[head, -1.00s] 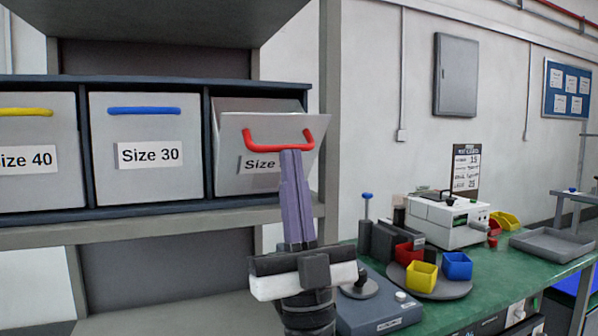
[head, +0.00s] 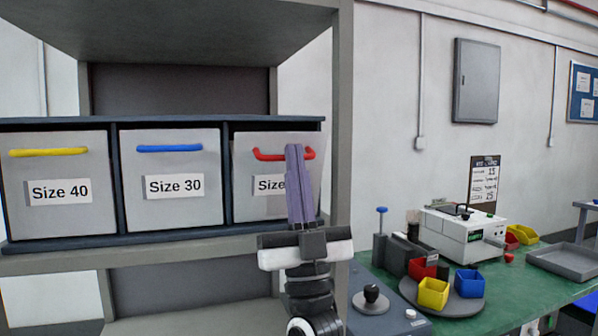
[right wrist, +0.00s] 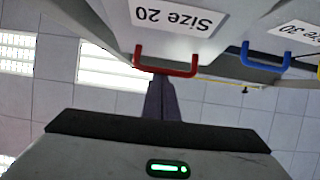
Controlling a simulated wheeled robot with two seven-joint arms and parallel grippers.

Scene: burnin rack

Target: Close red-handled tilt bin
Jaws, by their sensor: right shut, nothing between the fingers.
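The red-handled bin (head: 262,204) is the rightmost of the bins on the shelf. My left gripper is out of view.
The blue-handled Size 30 bin (head: 172,209) and yellow-handled Size 40 bin (head: 58,215) stand upright to the left. A shelf post (head: 342,200) is close right of the red-handled bin. A green bench (head: 510,310) with a white device (head: 462,235) and small coloured bins lies right.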

